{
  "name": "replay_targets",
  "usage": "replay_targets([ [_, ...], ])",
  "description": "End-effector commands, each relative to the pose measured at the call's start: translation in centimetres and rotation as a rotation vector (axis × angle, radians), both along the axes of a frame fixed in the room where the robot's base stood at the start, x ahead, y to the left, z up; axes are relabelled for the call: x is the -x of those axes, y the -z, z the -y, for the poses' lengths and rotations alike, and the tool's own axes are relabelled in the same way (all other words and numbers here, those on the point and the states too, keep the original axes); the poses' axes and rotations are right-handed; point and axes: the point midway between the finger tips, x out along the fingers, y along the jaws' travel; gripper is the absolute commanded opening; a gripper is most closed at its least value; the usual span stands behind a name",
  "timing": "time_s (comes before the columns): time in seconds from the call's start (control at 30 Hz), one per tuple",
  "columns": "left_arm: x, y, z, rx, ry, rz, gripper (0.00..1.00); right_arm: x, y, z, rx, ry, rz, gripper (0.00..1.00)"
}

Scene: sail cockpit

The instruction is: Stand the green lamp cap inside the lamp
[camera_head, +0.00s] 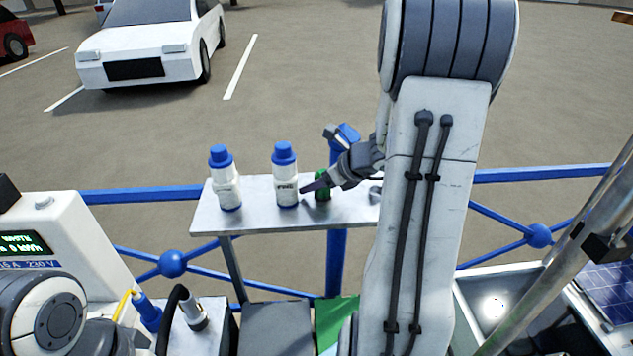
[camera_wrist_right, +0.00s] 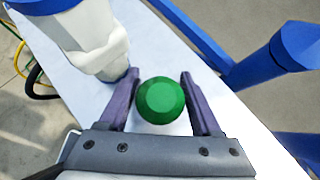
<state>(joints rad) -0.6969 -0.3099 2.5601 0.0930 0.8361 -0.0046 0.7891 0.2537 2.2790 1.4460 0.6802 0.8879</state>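The green lamp cap (camera_head: 322,185) stands on a narrow grey-white shelf (camera_head: 260,220), just right of two white bottles, partly hidden by my right gripper. In the right wrist view the green cap (camera_wrist_right: 160,100) shows from above, round with a faceted rim. My right gripper (camera_wrist_right: 160,88) has its two dark fingers apart, one on each side of the cap, with narrow gaps visible. The same right gripper (camera_head: 312,187) reaches in low over the shelf in the head view. I cannot make out the lamp for certain. My left gripper is not in view.
Two white bottles with blue caps, one (camera_head: 226,180) and another (camera_head: 286,176), stand left of the green cap; the nearer is close to my left-hand finger. A blue railing (camera_head: 140,194) runs behind the shelf. A white charging box (camera_head: 60,235) stands at left.

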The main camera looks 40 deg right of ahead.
Motion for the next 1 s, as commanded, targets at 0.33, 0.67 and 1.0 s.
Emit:
replay_targets([
  [0.33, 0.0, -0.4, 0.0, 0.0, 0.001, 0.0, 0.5, 0.3, -0.8, 0.2, 0.002, 0.002, 0.002, 0.65],
  [0.67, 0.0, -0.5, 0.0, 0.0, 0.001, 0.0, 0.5, 5.2, -5.5, 1.4, 0.005, 0.005, 0.005, 0.65],
  [1.0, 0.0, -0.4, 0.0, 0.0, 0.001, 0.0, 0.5, 8.4, -8.4, 2.0, 0.001, 0.001, 0.0, 0.65],
])
